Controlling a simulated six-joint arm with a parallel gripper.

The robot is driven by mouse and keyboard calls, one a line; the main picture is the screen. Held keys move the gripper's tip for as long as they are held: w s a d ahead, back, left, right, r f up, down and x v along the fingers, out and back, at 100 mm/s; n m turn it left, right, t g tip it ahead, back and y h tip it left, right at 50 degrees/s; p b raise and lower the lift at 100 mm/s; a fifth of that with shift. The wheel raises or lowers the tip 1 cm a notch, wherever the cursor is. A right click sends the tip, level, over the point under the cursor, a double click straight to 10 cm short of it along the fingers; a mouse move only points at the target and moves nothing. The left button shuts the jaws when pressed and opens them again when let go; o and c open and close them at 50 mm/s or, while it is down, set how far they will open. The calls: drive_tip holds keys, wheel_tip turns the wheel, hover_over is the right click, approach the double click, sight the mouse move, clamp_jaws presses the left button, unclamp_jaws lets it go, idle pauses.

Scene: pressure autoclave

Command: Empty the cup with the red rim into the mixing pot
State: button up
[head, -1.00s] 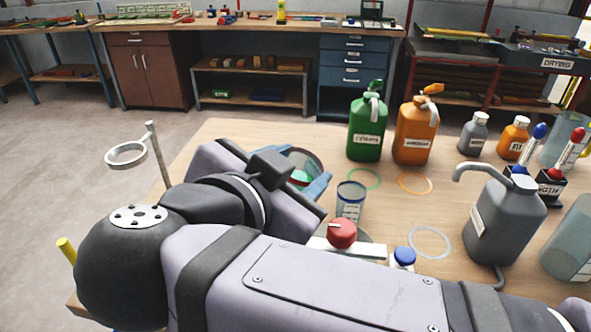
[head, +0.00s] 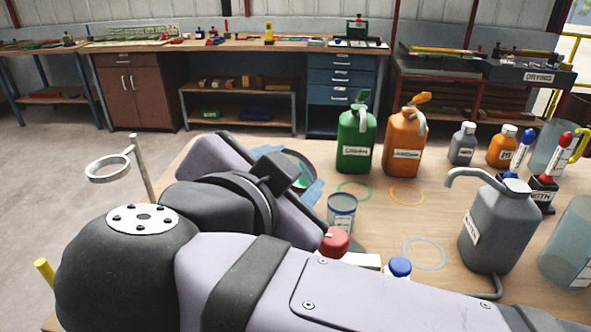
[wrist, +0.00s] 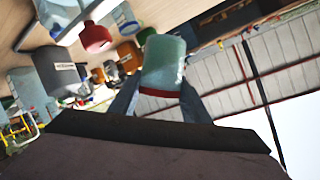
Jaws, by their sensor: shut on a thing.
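The cup with the red rim (wrist: 163,62) is between my gripper's two bluish fingers in the wrist view. It looks teal through its wall, and its red rim is at the end close to my wrist. My gripper (wrist: 158,100) is shut on it. In the head view my gripper (head: 308,190) is partly hidden behind my own wrist, over the left part of the table. A round dark-edged shape with green in it (head: 298,181) shows there; I cannot tell whether it is the cup or the mixing pot. The cup's exact tilt is unclear.
A clear blue-rimmed cup (head: 342,212) stands right of my gripper, near a red knob (head: 335,240) and blue cap (head: 400,267). Green (head: 356,140) and orange (head: 404,143) jugs stand behind. A grey spouted jug (head: 495,230) is right. A ring stand (head: 108,168) is left.

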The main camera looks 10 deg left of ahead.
drive_tip(key=shift+d+f+m+y+b, duration=0.1)
drive_tip(key=shift+f+m+y+b, duration=0.35)
drive_tip(key=shift+b, duration=2.6)
drive_tip(key=shift+s+d+f+m+t+y+b, duration=0.15)
drive_tip(key=shift+m+b, duration=0.3)
drive_tip(key=shift+b, duration=0.7)
drive_tip(key=shift+w+f+m+t+y+b, duration=0.1)
drive_tip(key=shift+f+m+t+y+b, duration=0.25)
drive_tip(key=shift+b, duration=0.8)
drive_tip(key=shift+r+m+b, duration=0.1)
drive_tip(key=shift+m+b, duration=0.15)
drive_tip(key=shift+b, duration=0.45)
drive_tip(key=shift+r, duration=0.1)
drive_tip(key=shift+s+d+f+m+y+b, duration=0.15)
drive_tip(key=shift+m+b, duration=0.3)
drive_tip(key=shift+b, duration=0.65)
drive_tip(key=shift+d+f+m+y+b, duration=0.15)
drive_tip(key=shift+m+b, duration=0.3)
drive_tip(key=shift+b, duration=0.65)
drive_tip(key=shift+d+m+t+y+b, duration=0.35)
drive_tip(key=shift+m+t+y+b, duration=0.55)
drive_tip(key=shift+b, duration=1.35)
